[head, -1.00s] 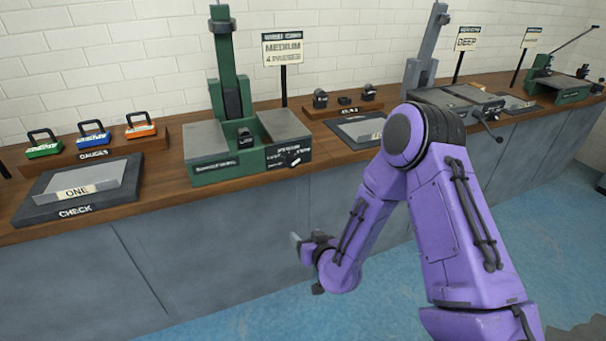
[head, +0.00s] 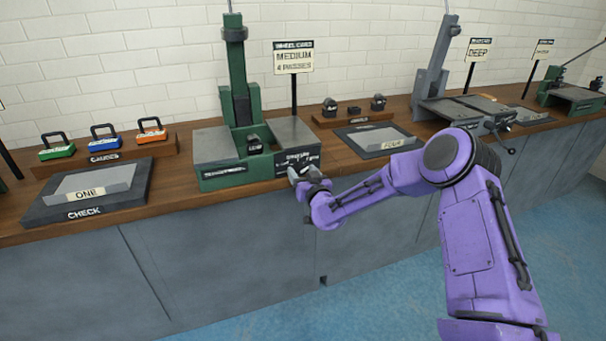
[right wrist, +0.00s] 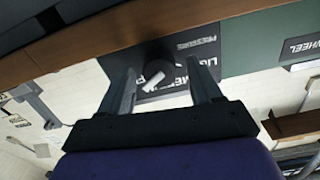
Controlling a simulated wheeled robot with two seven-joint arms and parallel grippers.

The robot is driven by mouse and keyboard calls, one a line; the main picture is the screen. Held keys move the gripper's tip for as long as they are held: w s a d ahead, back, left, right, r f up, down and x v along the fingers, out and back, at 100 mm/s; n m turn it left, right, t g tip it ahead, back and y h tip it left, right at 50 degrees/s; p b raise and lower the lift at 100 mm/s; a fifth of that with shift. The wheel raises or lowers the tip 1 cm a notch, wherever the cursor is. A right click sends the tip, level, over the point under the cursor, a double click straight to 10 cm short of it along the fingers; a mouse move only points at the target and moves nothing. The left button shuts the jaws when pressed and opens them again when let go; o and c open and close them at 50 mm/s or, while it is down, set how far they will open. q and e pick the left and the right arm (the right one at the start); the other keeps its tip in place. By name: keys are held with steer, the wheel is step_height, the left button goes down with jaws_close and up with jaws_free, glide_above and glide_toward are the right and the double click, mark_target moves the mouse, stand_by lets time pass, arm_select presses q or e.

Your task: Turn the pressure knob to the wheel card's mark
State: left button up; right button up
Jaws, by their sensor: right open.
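The wheel card (head: 293,57) stands on a post behind the green press and reads "MEDIUM" and "4 PASSES". The green press (head: 222,178) stands on the bench, with a dark label panel (head: 308,161) on its front right. My right gripper (head: 296,176) is in front of that panel and hides the knob in the head view. In the right wrist view the pressure knob (right wrist: 156,78), dark with a white pointer, sits between the two open fingers of my gripper (right wrist: 163,88). The panel lettering there is upside down and partly covered. My left gripper is out of view.
A check plate (head: 125,199) marked "ONE" and a rack of coloured gauges (head: 165,151) stand to the left. A plate (head: 350,135) marked "FOUR" and a grey press (head: 440,103) stand to the right. The bench front below my arm is clear.

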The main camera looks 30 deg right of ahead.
steer(key=c, duration=1)
steer(key=shift+c, duration=0.2)
steer(key=shift+n, duration=0.4)
steer(key=shift+a+n+p, duration=0.1)
steer(key=shift+n+p, duration=0.2)
steer(key=shift+n, duration=0.6)
steer(key=n, duration=0.2)
steer(key=shift+n, duration=0.4)
steer(key=n, duration=0.3)
steer(key=shift+a+b, duration=0.1)
steer(key=shift+b, duration=0.2)
steer(key=shift+f+n+b, duration=0.1)
steer(key=shift+n+b, duration=0.35)
steer(key=shift+n, duration=1.25)
